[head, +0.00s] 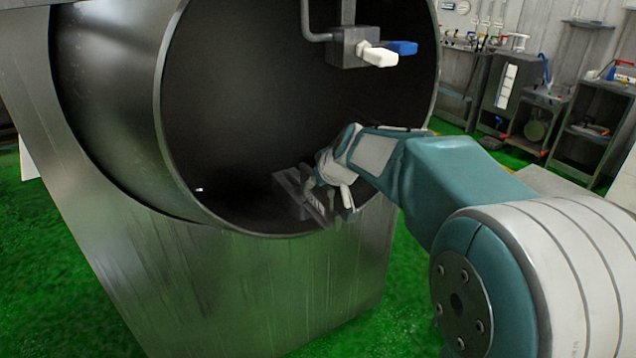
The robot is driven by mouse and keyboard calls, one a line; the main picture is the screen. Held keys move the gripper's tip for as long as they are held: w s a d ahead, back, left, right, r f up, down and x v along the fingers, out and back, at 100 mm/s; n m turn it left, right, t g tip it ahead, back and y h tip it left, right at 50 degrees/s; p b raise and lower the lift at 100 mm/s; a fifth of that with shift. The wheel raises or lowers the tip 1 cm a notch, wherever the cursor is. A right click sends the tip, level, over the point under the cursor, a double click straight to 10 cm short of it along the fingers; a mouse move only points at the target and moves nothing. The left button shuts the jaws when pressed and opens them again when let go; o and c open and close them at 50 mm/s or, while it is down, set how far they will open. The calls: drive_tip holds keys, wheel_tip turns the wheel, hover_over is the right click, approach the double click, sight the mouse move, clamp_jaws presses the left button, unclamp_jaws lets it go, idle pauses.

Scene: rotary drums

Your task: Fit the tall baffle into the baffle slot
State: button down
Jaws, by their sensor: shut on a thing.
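My gripper (333,190) is at the lower right of the drum's (160,110) open mouth, just inside the rim. It is shut on a grey metal piece with slats (300,192), which I take to be the tall baffle. The piece is tilted and lies close to the drum's lower inner wall; I cannot tell whether it touches the wall. The gripper covers part of it. The baffle slot cannot be made out in the dark interior.
A pipe with a grey block (346,47) hangs at the drum's upper mouth, with a white handle (380,56) and a blue handle (403,47). The drum sits in a metal housing (240,290) on green floor. Workbenches (590,120) stand at the back right.

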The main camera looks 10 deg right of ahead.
drive_tip(key=shift+w+a, duration=0.5)
drive_tip(key=shift+w, duration=1)
drive_tip(key=shift+w+a, duration=0.45)
drive_tip(key=shift+w, duration=1)
drive_tip(key=shift+w+a, duration=0.5)
drive_tip(key=shift+w, duration=1)
drive_tip(key=c, duration=0.5)
unclamp_jaws()
drive_tip(key=v, duration=1.1)
drive_tip(key=shift+s+d+r, duration=0.1)
drive_tip(key=shift+s+r, duration=0.2)
drive_tip(key=shift+r, duration=0.05)
